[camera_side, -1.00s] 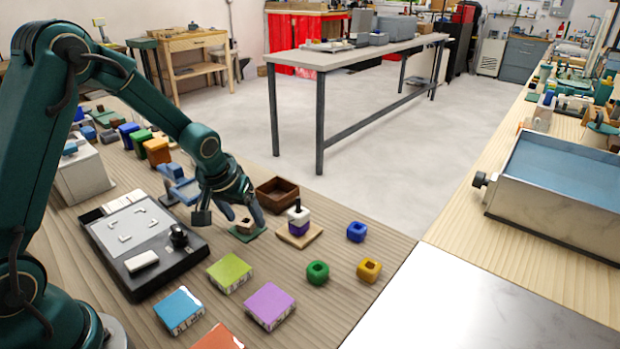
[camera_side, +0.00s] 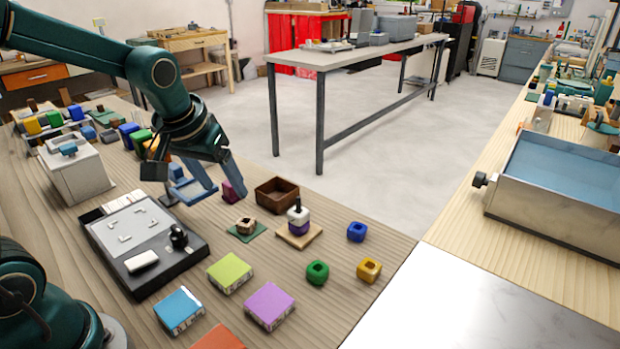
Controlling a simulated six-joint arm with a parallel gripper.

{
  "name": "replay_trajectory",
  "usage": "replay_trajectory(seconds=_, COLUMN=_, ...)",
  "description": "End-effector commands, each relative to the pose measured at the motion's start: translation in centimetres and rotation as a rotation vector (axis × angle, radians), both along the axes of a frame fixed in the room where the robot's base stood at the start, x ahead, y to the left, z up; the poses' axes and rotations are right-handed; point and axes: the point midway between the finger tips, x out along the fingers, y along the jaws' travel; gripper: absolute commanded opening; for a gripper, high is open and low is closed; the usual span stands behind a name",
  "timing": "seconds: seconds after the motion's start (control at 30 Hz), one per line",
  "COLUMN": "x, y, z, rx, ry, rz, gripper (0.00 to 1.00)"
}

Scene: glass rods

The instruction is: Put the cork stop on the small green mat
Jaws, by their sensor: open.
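The cork stop (camera_side: 245,225) is a small tan-brown block. It sits on the small green mat (camera_side: 247,236), whose dark green edges show around it. My gripper (camera_side: 193,191) is up and to the left of the mat, clear of the cork stop. Its blue-grey fingers are spread apart with nothing seen held between them.
A brown open box (camera_side: 277,194) stands behind the mat. A wooden base with a peg and stacked white and purple rings (camera_side: 298,220) is to its right. A black tray (camera_side: 146,243) lies left. Blue, green and yellow cubes lie to the right, with bare wood between them.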

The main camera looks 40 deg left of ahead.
Motion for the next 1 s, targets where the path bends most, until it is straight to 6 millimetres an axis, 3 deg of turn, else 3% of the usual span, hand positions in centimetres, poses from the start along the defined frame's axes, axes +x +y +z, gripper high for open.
replay_trajectory(seconds=0.2, x=-5.1, y=-3.5, z=2.7, rx=0.009, ry=-0.04, rz=-0.138, gripper=0.71)
replay_trajectory(seconds=0.5, x=-11.9, y=-6.7, z=3.0, rx=0.017, ry=-0.083, rz=-0.323, gripper=0.71)
replay_trajectory(seconds=0.7, x=-13.4, y=-7.3, z=2.6, rx=0.017, ry=-0.09, rz=-0.365, gripper=0.71)
replay_trajectory(seconds=1.0, x=-13.4, y=-7.3, z=2.6, rx=0.017, ry=-0.089, rz=-0.366, gripper=0.71)
